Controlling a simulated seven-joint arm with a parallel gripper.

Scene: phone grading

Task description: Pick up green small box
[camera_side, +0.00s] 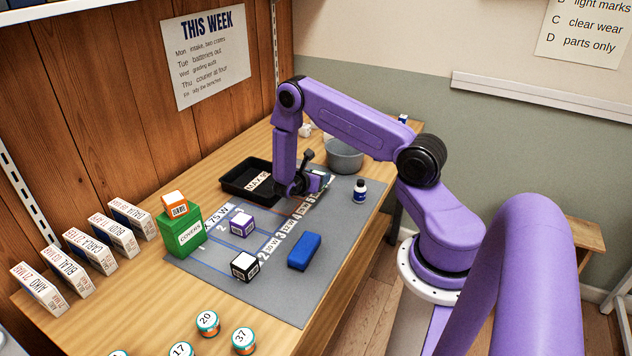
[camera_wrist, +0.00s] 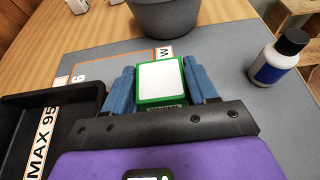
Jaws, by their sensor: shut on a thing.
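In the wrist view a small green box (camera_wrist: 161,82) with a white top sits between the blue fingers of my gripper (camera_wrist: 162,88), which is shut on it. In the side view my gripper (camera_side: 318,183) is low over the far part of the grey mat (camera_side: 345,228), beside the black tray. The small green box is mostly hidden by my gripper there. I cannot tell whether the box touches the mat or is raised.
A black tray (camera_side: 235,183) is left of my gripper, a grey bin (camera_side: 345,158) behind it, and a white bottle (camera_side: 360,190) to its right. A larger green box (camera_side: 182,238) bears an orange box (camera_side: 175,204). Purple (camera_side: 241,224), black (camera_side: 245,266) and blue (camera_side: 304,251) items lie nearer.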

